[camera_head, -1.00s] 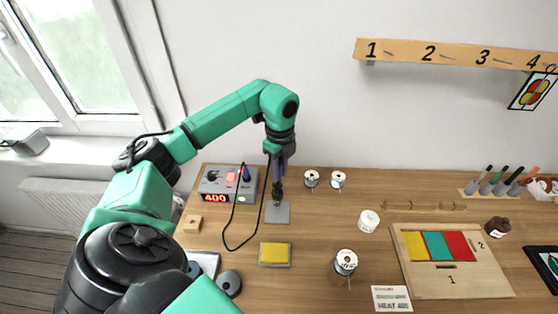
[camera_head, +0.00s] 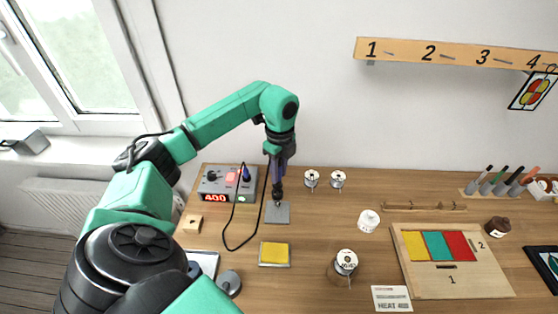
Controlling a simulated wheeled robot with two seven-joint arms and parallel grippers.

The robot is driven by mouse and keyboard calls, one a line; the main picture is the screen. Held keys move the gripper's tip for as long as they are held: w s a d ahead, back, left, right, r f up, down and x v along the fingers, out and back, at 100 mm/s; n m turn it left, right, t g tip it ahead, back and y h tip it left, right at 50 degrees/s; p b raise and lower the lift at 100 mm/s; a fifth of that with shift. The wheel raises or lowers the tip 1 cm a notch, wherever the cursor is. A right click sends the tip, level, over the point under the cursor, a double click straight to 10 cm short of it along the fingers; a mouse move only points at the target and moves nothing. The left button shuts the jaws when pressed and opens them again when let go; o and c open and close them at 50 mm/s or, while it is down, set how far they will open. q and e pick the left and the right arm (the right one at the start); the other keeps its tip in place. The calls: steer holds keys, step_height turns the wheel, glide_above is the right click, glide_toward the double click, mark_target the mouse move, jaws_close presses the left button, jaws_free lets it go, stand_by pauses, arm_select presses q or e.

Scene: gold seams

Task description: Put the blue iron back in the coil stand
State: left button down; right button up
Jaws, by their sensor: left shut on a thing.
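My left gripper (camera_head: 277,190) points down over a grey base plate (camera_head: 277,214), which looks like the foot of the coil stand. It is shut on the blue iron, which is mostly hidden by the gripper and wrist. A black cord (camera_head: 231,246) loops from the soldering station (camera_head: 217,186) across the table and up to the wrist. The coil is hidden or too dark to make out, so I cannot tell whether the iron is inside it. My right gripper is not in view.
A yellow sponge tray (camera_head: 274,254) lies in front of the plate. Two spools (camera_head: 311,179) (camera_head: 338,180) stand to the right, with another spool (camera_head: 344,264) nearer. A wooden board (camera_head: 464,281) with coloured panels lies further right. The table right of the plate is clear.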

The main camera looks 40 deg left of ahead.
arm_select(q)
steer(key=shift+f+b, duration=0.9)
steer(key=shift+f, duration=0.6)
steer(key=shift+c, duration=0.3)
jaws_free()
step_height(320, 180, up, 7)
steer(key=p, duration=0.6)
steer(key=shift+r, duration=0.1)
stand_by(0.4)
